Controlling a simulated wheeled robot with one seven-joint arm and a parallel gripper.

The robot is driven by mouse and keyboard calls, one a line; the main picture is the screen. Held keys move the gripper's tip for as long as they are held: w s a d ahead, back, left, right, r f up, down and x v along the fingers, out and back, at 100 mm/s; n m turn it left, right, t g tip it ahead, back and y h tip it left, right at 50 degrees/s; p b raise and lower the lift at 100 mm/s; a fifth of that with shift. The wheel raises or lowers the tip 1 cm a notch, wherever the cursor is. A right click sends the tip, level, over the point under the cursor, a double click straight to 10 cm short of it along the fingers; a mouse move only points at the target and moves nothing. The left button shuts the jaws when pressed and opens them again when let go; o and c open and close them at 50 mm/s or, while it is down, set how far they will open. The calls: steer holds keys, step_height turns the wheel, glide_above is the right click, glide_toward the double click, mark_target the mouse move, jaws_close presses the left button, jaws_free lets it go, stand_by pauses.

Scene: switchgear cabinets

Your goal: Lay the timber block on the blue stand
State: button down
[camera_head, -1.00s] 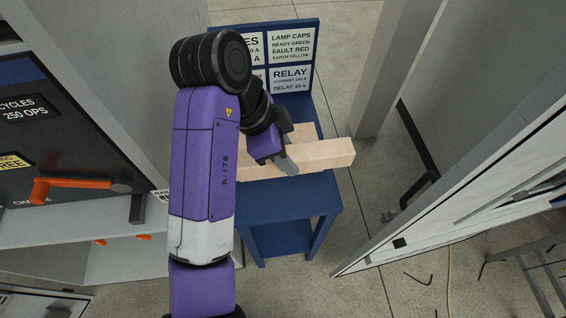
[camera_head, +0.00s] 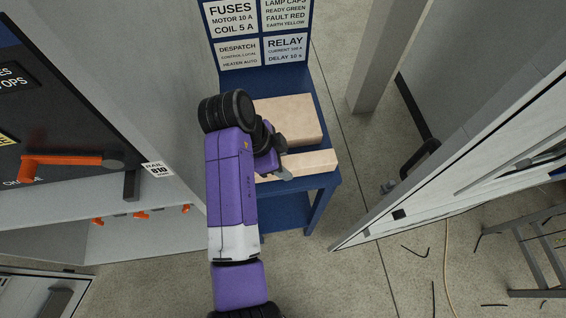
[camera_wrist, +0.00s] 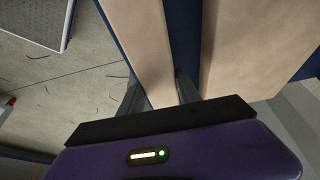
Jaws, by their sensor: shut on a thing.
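The timber block (camera_head: 312,161) is a long pale bar lying crosswise at the front part of the blue stand (camera_head: 300,187). My gripper (camera_head: 284,172) is shut on it near its left part, with the block's right end sticking out. In the wrist view, the block (camera_wrist: 148,45) runs between the two fingers of my gripper (camera_wrist: 158,92). The block is level with or just above the stand top; I cannot tell whether it touches. Its left end is hidden by my gripper and arm.
A wider wooden block (camera_head: 290,118) sits on the stand behind the bar, close beside it. A label board (camera_head: 262,38) rises at the stand's back. A cabinet with an orange handle (camera_head: 60,161) is at left, an open door (camera_head: 470,170) at right.

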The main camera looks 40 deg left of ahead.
steer(key=shift+f, duration=0.4)
steer(key=shift+f, duration=0.1)
steer(key=c, duration=0.8)
jaws_free()
steer(key=shift+c, duration=0.2)
steer(key=v, duration=1.2)
steer(key=shift+d, duration=0.1)
